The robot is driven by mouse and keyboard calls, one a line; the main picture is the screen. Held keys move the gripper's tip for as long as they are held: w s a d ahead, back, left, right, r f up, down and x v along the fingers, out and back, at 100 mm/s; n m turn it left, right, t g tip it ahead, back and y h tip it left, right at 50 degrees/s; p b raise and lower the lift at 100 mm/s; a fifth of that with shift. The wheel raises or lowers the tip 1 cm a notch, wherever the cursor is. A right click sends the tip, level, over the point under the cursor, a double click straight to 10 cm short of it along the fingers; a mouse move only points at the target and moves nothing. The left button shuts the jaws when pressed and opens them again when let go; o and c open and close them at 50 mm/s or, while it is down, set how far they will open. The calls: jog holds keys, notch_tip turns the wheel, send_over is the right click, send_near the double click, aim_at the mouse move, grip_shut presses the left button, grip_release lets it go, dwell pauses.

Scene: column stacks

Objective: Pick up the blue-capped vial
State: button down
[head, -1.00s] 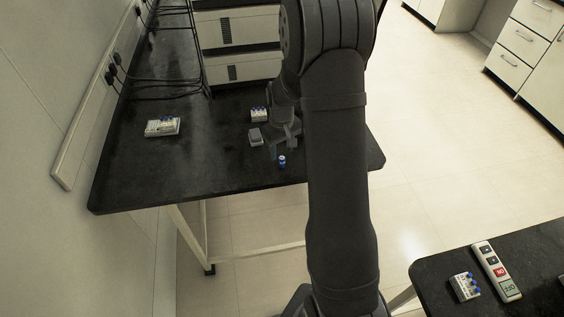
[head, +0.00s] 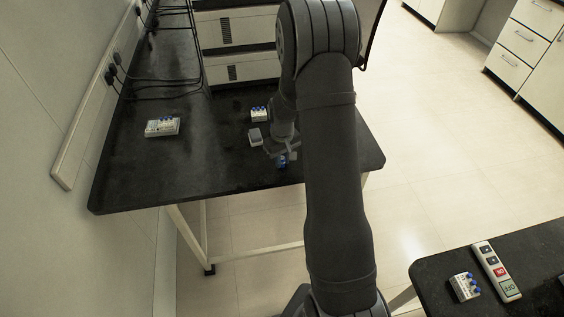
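A small blue-capped vial (head: 281,164) stands alone on the black bench (head: 150,185), near its front edge. My gripper (head: 282,154) is low over the bench at the vial and covers its upper part. The fingers are small and dark here, and I cannot tell whether they are open or shut, or whether they touch the vial. Other blue caps show in a rack (head: 259,114) behind my gripper, in a rack (head: 162,126) at the left, and in a rack (head: 465,287) on the right bench.
A small grey block (head: 255,136) lies just left of my gripper. White cabinet units (head: 240,45) stand at the back, with black cables (head: 160,80) to their left. A panel with coloured buttons (head: 497,271) lies on the right bench. The bench's left front is clear.

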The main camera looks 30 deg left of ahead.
jog(key=shift+r, duration=0.1)
notch_tip(320, 180, up, 4)
jog(key=shift+r, duration=0.1)
jog(key=w+d+r, duration=0.2)
jog(key=d+r, duration=0.4)
jog(key=d, duration=0.5)
jog(key=shift+w+d+r, duration=0.2)
jog(key=shift+d+r, duration=0.05)
jog(key=shift+r, duration=0.05)
jog(key=shift+w+d, duration=0.1)
